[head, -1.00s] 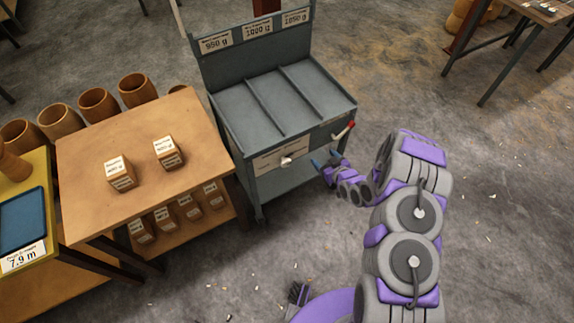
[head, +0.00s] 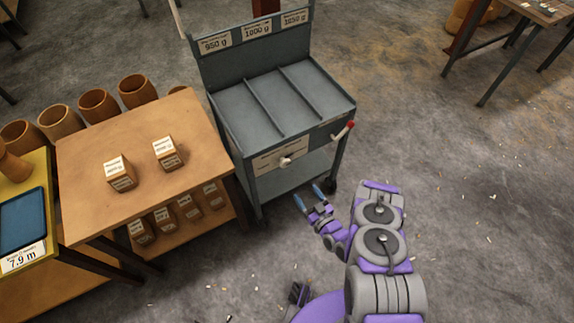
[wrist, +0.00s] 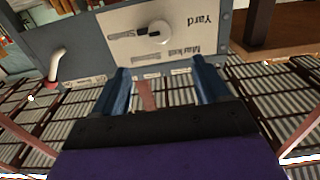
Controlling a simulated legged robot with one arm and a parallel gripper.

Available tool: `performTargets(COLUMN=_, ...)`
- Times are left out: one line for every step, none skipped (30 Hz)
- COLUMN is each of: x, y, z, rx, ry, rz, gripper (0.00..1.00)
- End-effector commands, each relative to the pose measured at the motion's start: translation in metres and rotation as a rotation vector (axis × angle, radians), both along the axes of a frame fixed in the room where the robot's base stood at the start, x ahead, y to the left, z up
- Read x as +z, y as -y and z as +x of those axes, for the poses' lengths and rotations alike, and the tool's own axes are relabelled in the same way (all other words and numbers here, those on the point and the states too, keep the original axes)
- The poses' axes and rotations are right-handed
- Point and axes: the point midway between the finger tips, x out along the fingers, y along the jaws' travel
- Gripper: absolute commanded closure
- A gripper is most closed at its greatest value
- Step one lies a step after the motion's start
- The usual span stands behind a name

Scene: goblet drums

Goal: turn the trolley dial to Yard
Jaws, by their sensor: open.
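The grey trolley (head: 262,112) stands at the centre of the head view. Its white dial (head: 286,161) sits on a pale label plate on the front. In the wrist view the dial (wrist: 155,33) is a round white knob with a dark mark on its left side. The plate appears upside down there, with "Yard" at upper right, "Market" at lower right and partly covered words at left. My gripper (head: 309,196) is open and empty, in front of and below the dial, apart from it. Its blue fingers (wrist: 164,86) also show in the wrist view, below the knob.
A red-tipped lever (head: 343,131) sticks out at the trolley's front right; it shows in the wrist view (wrist: 57,66). A wooden table (head: 150,190) with two labelled blocks stands close on the left. The floor to the right is clear.

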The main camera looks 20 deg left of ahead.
Motion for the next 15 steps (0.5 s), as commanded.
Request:
performTargets(x=0.002, y=-0.008, z=0.004, rx=0.004, ry=0.003, rz=0.0, gripper=0.25)
performTargets(x=0.002, y=-0.012, z=0.007, rx=0.004, ry=0.003, rz=0.002, gripper=0.25)
performTargets(x=0.002, y=-0.018, z=0.012, rx=0.004, ry=0.003, rz=0.001, gripper=0.25)
performTargets(x=0.002, y=-0.022, z=0.017, rx=0.005, ry=0.003, rz=0.001, gripper=0.25)
performTargets(x=0.002, y=-0.027, z=0.021, rx=0.005, ry=0.006, rz=0.0, gripper=0.25)
performTargets(x=0.003, y=-0.034, z=0.026, rx=0.005, ry=0.006, rz=0.003, gripper=0.25)
performTargets(x=0.003, y=-0.038, z=0.03, rx=0.004, ry=0.007, rz=0.003, gripper=0.25)
performTargets(x=0.002, y=-0.042, z=0.034, rx=0.005, ry=0.006, rz=0.002, gripper=0.25)
performTargets(x=0.001, y=-0.048, z=0.039, rx=0.004, ry=0.004, rz=-0.001, gripper=0.25)
performTargets(x=0.001, y=-0.052, z=0.043, rx=0.003, ry=0.004, rz=0.0, gripper=0.25)
performTargets(x=0.002, y=-0.057, z=0.046, rx=0.003, ry=0.003, rz=0.001, gripper=0.25)
performTargets(x=0.002, y=-0.063, z=0.052, rx=0.003, ry=0.004, rz=0.002, gripper=0.25)
performTargets(x=0.002, y=-0.068, z=0.056, rx=0.005, ry=0.006, rz=0.003, gripper=0.25)
performTargets(x=0.002, y=-0.072, z=0.06, rx=0.003, ry=0.008, rz=0.003, gripper=0.25)
performTargets(x=0.002, y=-0.078, z=0.065, rx=0.003, ry=0.005, rz=0.003, gripper=0.25)
